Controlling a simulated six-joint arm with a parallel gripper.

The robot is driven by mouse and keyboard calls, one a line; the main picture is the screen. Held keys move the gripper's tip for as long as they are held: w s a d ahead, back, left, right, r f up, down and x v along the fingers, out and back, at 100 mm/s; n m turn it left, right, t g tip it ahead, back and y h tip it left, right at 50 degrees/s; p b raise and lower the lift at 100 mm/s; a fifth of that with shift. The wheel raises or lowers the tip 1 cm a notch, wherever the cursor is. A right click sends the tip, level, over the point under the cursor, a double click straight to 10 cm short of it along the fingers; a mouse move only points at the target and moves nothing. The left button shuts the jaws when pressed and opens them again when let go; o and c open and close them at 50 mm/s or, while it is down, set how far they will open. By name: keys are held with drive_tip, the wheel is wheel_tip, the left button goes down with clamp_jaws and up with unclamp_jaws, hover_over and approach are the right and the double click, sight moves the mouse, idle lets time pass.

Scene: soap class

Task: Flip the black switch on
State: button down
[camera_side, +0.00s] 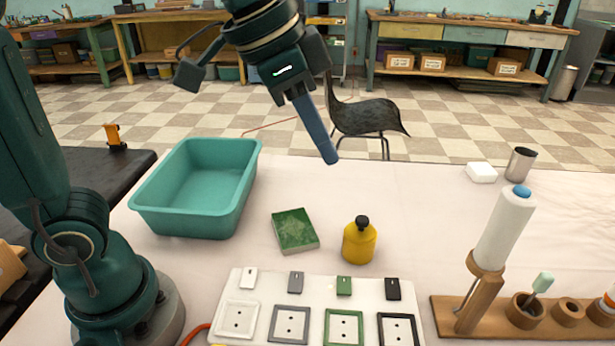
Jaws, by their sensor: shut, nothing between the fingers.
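The black switch (393,289) is the rightmost in a row of switches on a white power strip (262,286) at the front of the table. It sits above a black-framed socket (398,330). I cannot tell from this view which way it is tipped. My gripper (331,158) is shut and empty, pointing down, high above the table. It is behind and to the left of the black switch, well apart from it.
White (249,278), grey (296,282) and green (344,286) switches share the strip. A yellow bottle (359,243) and green sponge (295,231) stand behind it. A teal basin (197,187) is left; a wooden rack (447,312) with a tall white bottle (505,228) is right.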

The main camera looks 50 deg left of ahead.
sight(393, 279)
drive_tip(key=w+d+f+m+g, duration=0.2)
drive_tip(key=w+d+f, duration=0.1)
drive_tip(key=d+f, duration=0.2)
drive_tip(key=shift+w+d+m, duration=0.2)
drive_tip(key=shift+d+m, duration=0.1)
drive_tip(key=shift+d, duration=0.85)
drive_tip(key=x, duration=1.3)
drive_tip(key=shift+s+a, duration=0.2)
drive_tip(key=shift+s, duration=0.1)
drive_tip(key=shift+w+f, duration=0.1)
drive_tip(key=shift+f, duration=0.45)
